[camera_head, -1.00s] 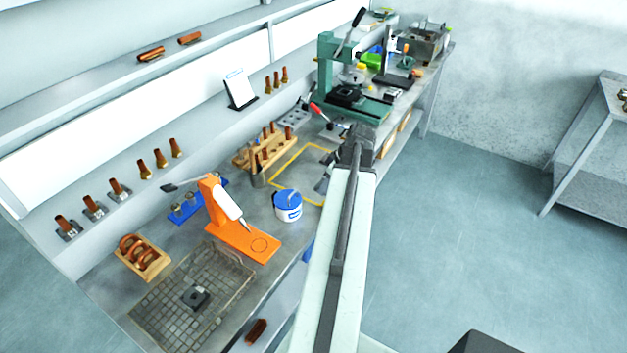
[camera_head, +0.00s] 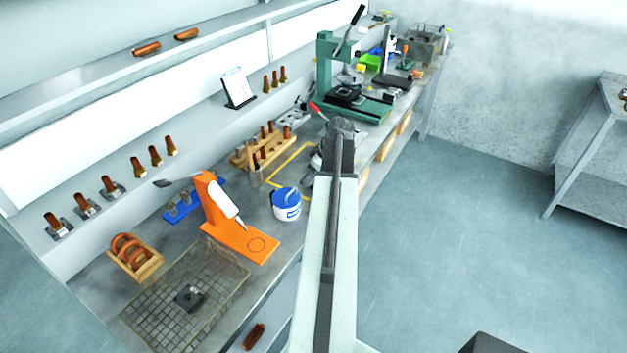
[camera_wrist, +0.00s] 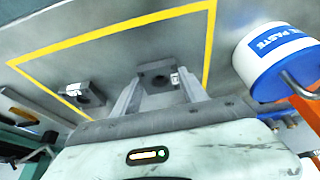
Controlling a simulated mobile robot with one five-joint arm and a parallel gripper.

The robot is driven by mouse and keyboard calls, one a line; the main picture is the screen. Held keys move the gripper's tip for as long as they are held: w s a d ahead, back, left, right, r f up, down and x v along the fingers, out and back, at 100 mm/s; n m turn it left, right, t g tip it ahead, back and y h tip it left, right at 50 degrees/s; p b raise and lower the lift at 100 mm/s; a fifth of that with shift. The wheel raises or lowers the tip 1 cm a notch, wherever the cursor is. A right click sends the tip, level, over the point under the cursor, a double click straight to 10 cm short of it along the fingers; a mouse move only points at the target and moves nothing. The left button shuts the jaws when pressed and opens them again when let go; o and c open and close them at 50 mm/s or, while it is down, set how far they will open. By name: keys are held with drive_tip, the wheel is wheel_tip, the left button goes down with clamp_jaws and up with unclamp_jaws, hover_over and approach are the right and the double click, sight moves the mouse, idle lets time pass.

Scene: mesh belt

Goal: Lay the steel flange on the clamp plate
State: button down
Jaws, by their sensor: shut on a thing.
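The steel flange (camera_wrist: 157,72) is a dark grey square piece with a round centre and a small pale tag. In the wrist view it sits between the fingertips of my gripper (camera_wrist: 160,88), which is shut on it. A similar dark piece (camera_wrist: 84,95) with a round hole lies on the bench inside the yellow outline. In the head view my gripper (camera_head: 341,132) is over the bench's front part, and my arm hides the flange. A red handle (camera_head: 316,110) shows beyond my gripper, beside a grey holed block (camera_head: 292,118). I cannot tell for certain which thing is the clamp plate.
A white and blue paste tub (camera_head: 287,205) stands close to my arm. An orange stand (camera_head: 235,235) and a wire basket (camera_head: 150,318) with a dark square piece (camera_head: 189,297) are nearer. A green press (camera_head: 330,75) stands farther along the bench. Open floor lies right.

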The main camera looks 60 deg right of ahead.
drive_tip(key=shift+f, duration=0.2)
drive_tip(key=c, duration=0.6)
unclamp_jaws()
drive_tip(key=shift+r, duration=0.1)
drive_tip(key=p+v, duration=1.1)
drive_tip(key=v, duration=0.1)
drive_tip(key=shift+r, duration=0.2)
